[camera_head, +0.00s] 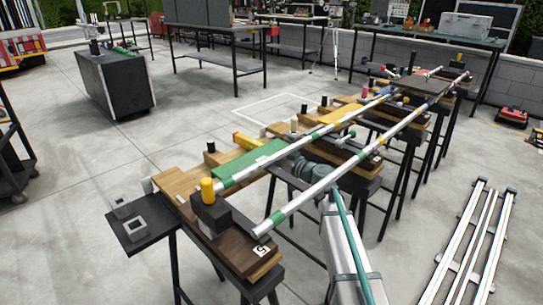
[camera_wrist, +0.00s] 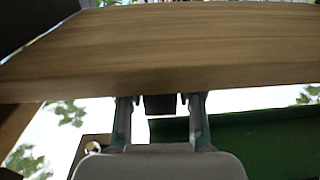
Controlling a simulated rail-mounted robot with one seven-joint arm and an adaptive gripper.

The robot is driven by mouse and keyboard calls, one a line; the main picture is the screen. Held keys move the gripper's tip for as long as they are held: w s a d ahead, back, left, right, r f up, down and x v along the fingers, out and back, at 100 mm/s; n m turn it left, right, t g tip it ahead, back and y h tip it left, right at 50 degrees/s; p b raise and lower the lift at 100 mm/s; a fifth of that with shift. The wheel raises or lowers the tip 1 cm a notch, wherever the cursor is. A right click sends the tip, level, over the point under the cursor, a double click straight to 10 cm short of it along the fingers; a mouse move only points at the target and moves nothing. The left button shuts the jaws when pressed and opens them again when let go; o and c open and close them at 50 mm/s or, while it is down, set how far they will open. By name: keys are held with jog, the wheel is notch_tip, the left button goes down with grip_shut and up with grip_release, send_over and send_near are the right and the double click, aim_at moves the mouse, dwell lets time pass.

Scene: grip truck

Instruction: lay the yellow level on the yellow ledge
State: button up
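A flat yellow board (camera_head: 341,115), which may be the yellow ledge, lies farther back beside the silver rail. My gripper is low among the sawhorses in the head view, its fingertips hidden there by my arm and the rails. In the wrist view my gripper (camera_wrist: 160,106) has its two fingers apart. A dark block (camera_wrist: 160,104) shows between or beyond them; I cannot tell whether it is touched. No yellow shows in the wrist view.
Two long silver rails (camera_head: 292,205) run over several wooden beams on black sawhorses. A wooden beam (camera_wrist: 160,50) crosses close in front of my gripper. A black block with a yellow cylinder (camera_head: 207,190) stands on the nearest beam. Open floor (camera_head: 110,180) lies left.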

jog(key=shift+o, duration=1.1)
jog(key=shift+p, duration=0.95)
jog(key=p+v, duration=0.1)
jog(key=v, duration=0.9)
jog(key=shift+s+d, duration=0.3)
